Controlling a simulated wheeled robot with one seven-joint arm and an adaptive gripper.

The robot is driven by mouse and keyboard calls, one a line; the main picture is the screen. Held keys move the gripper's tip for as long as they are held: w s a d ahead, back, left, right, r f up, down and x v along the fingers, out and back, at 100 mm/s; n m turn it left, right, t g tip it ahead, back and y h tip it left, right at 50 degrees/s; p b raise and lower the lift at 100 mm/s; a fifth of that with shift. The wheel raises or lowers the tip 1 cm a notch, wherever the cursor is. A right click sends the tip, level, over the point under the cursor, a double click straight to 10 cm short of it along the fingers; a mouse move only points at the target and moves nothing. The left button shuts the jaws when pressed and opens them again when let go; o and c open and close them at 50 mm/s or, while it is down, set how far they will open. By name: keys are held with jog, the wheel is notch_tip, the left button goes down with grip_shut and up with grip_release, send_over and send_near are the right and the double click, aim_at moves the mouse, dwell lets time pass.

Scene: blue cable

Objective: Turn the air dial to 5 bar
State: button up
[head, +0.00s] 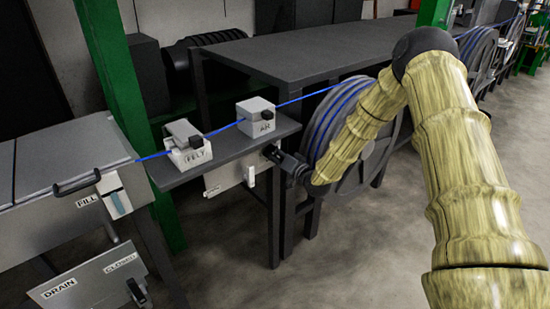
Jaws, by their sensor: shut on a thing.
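My gripper (271,153) is at the shelf's front edge, below the AIR box and by the panel's upper right. It is shut on a small part that its fingers hide, apparently the air dial. No dial scale or pointer can be read from here.
A blue cable (222,129) runs through the FELT box (188,147) and AIR box to a large reel (352,135) behind my arm. A tank with FILL and DRAIN labels (60,290) stands at left. A green post (120,90) rises behind the shelf. Open floor lies at lower right.

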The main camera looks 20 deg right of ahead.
jog(key=m+b, duration=0.1)
jog(key=m, duration=0.2)
jog(key=shift+d+f+m+b, duration=0.1)
jog(key=shift+d+m+b, duration=0.1)
jog(key=shift+m+b, duration=0.15)
jog(key=m+b, duration=0.3)
jog(key=m, duration=0.1)
jog(key=shift+d+f, duration=0.1)
jog(key=m+y+b, duration=0.1)
jog(key=m+b, duration=0.4)
jog(key=shift+f+m, duration=0.1)
jog(key=shift+m, duration=0.15)
jog(key=shift+m+g+b, duration=0.3)
jog(key=shift+m+b, duration=0.5)
jog(key=shift+b, duration=0.25)
jog(key=shift+r, duration=0.2)
jog(key=o, duration=1)
jog(key=shift+d, duration=0.1)
jog(key=shift+o, duration=0.2)
jog(key=shift+a, duration=0.2)
